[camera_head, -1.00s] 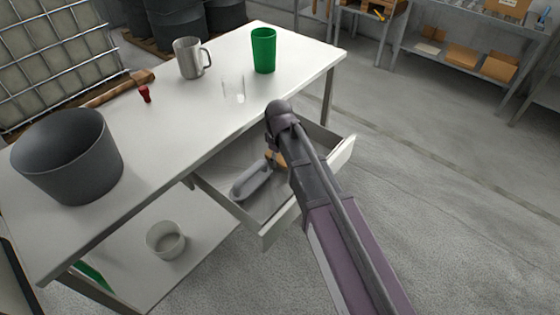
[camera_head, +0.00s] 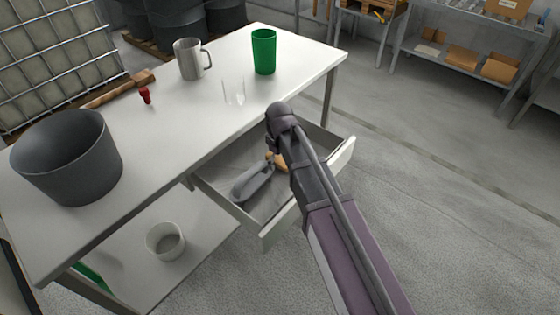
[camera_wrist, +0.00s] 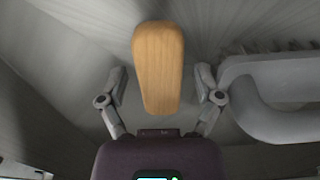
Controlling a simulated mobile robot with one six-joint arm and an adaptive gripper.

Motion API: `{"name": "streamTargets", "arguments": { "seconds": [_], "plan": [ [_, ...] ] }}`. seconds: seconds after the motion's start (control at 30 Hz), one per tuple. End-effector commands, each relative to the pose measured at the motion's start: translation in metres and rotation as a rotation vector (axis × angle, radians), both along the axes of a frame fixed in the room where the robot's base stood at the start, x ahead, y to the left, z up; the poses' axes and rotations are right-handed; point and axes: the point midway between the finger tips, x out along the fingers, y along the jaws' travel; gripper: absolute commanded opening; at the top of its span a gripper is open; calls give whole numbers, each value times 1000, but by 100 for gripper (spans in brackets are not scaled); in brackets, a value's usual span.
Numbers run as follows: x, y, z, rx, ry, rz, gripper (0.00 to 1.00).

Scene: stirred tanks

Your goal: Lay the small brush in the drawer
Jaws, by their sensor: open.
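The small brush shows its tan wooden top in the wrist view (camera_wrist: 158,65). It lies between the two fingers of my gripper (camera_wrist: 160,76), which are spread with a gap on each side of the wood. In the head view, part of the brush (camera_head: 279,161) shows inside the open drawer (camera_head: 283,221), partly hidden by my arm and gripper. The drawer is pulled out from under the white table. Whether the brush rests fully on the drawer floor is hard to tell; its bristles are hidden.
A grey handled brush-like tool (camera_head: 253,182) lies in the drawer, right of my gripper in the wrist view (camera_wrist: 270,105). On the table stand a grey bucket (camera_head: 68,165), metal mug (camera_head: 188,60), clear glass (camera_head: 233,92), green cup (camera_head: 263,52) and small red item (camera_head: 145,96).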

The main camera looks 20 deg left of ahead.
Motion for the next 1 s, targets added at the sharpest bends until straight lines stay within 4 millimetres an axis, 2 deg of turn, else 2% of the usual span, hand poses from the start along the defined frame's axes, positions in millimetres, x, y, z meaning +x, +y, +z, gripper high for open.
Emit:
{"name": "streamTargets", "arguments": {
  "seconds": [0.37,1.0],
  "plan": [
    [0,0,15,0,0,0,84],
    [0,0,68,0,0,1,84]
  ]
}}
